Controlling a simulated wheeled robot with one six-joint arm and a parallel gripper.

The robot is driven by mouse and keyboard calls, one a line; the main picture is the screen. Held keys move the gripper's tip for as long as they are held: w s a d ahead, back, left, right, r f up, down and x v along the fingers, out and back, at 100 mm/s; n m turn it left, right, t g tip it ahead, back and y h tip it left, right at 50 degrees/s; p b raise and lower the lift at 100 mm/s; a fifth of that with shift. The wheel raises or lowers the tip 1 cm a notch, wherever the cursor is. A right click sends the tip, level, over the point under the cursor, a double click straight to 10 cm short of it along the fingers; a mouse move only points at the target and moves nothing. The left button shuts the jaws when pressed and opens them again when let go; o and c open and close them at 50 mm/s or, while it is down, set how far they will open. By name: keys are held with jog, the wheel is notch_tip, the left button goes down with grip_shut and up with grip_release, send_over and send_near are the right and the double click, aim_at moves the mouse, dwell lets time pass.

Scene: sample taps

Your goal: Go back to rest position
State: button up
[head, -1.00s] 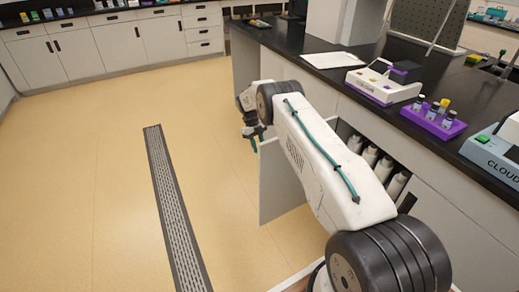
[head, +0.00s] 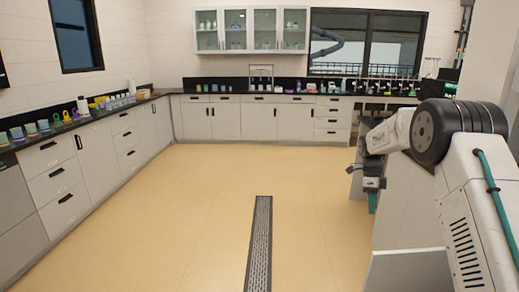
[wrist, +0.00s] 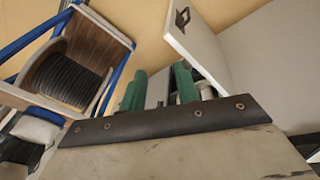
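My gripper (head: 372,200) hangs at the right of the head view, pointing down over the floor beside the right-hand bench. In the wrist view its two green fingers (wrist: 160,90) stand apart, with no object seen held between them. My white arm, with its black joint, runs down the right edge of the head view. It is bent, with the wrist lower than the black joint.
An open cabinet door (head: 410,270) is just below my gripper; a door with a dark handle (wrist: 195,42) is close to the fingers in the wrist view. The floor (head: 190,215) is clear around a drain grate (head: 260,240). Counters line the left and back.

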jog(key=s+a+r+n+t, duration=0.1)
jog(key=s+a+r+n, duration=0.25)
jog(key=s+r, duration=0.4)
jog(key=s+a+r+n, duration=0.2)
jog(key=s+r+n, duration=0.3)
jog(key=s+r, duration=0.25)
jog(key=s+a+r+n+t, duration=0.1)
jog(key=s+a+r+n, duration=0.25)
jog(key=s+r, duration=0.45)
jog(key=s+a+f+n+t, duration=0.1)
jog(key=s+n, duration=0.5)
jog(key=s, duration=0.7)
jog(key=s+a+f+n+t, duration=0.1)
jog(key=s+a+f+n, duration=0.2)
jog(key=s, duration=1)
jog(key=f+n, duration=0.1)
jog(key=n, duration=0.2)
jog(key=shift+s+a+f+n+y, duration=0.2)
jog(key=shift+a+n+y, duration=0.1)
jog(key=shift+y, duration=0.1)
